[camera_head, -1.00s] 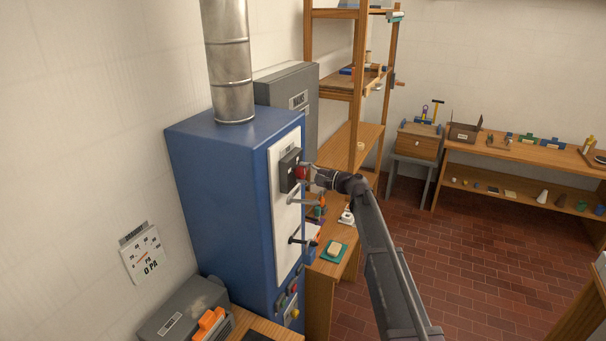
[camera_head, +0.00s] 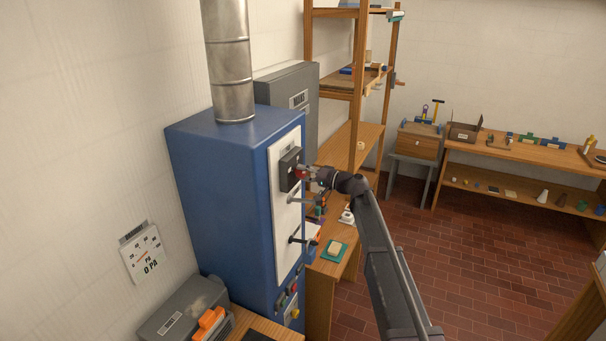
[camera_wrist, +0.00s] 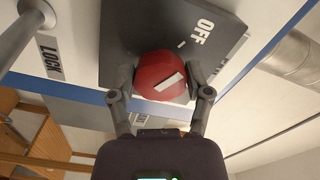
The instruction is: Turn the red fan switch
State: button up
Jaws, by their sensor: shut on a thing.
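The red fan switch (camera_wrist: 161,76) is a round knob with a white bar on its face. It sits on a dark grey plate (camera_wrist: 222,35) marked OFF in the wrist view. My gripper (camera_wrist: 161,82) is shut on the knob, one finger on each side. In the head view the red switch (camera_head: 300,172) is small and partly hidden by my gripper (camera_head: 307,173), on the front panel of the blue cabinet (camera_head: 215,200). The white bar lies slanted in the wrist view and does not point straight at the OFF word.
Below the switch, two handles (camera_head: 300,199) (camera_head: 300,240) stick out from the white panel (camera_head: 284,225). A wooden bench (camera_head: 325,268) and shelf stand just behind the cabinet. The brick floor (camera_head: 460,270) to the right is clear.

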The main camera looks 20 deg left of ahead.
jog(key=shift+n, duration=0.5)
jog(key=o, duration=1.2)
jog(key=shift+a, duration=0.1)
jog(key=shift+c, duration=0.2)
jog(key=d, duration=1.2)
jog(key=shift+s, duration=0.45)
